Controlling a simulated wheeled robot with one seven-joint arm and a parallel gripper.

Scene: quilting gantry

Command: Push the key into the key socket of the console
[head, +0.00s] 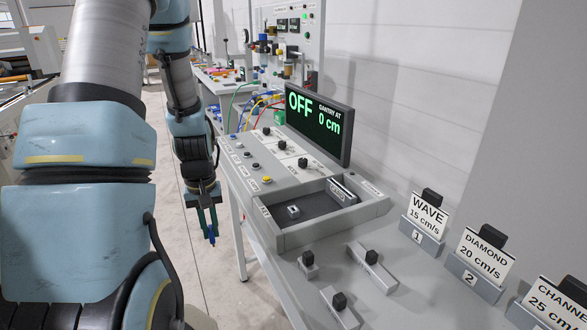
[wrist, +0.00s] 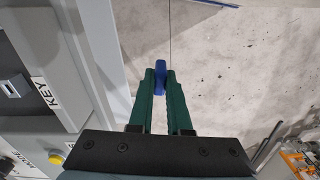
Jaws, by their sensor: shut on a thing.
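My gripper (head: 206,222) points down beside the console, out over the floor to its left. Its green fingers are shut on the blue key (head: 212,239), which also shows between the fingertips in the wrist view (wrist: 160,82). The key socket (head: 293,211) is a small light-grey block with a dark slot, in the dark recess of the console (head: 316,230). In the wrist view the socket (wrist: 13,88) is at the left edge, beside the KEY label (wrist: 48,97). The key is well apart from the socket.
A raised rim surrounds the recess. A display (head: 319,124) reading OFF and 0 cm stands behind it. A yellow button (head: 267,180) and several knobs are on the panel. Black-knobbed blocks (head: 371,258) and the WAVE card (head: 427,218) stand in front and right.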

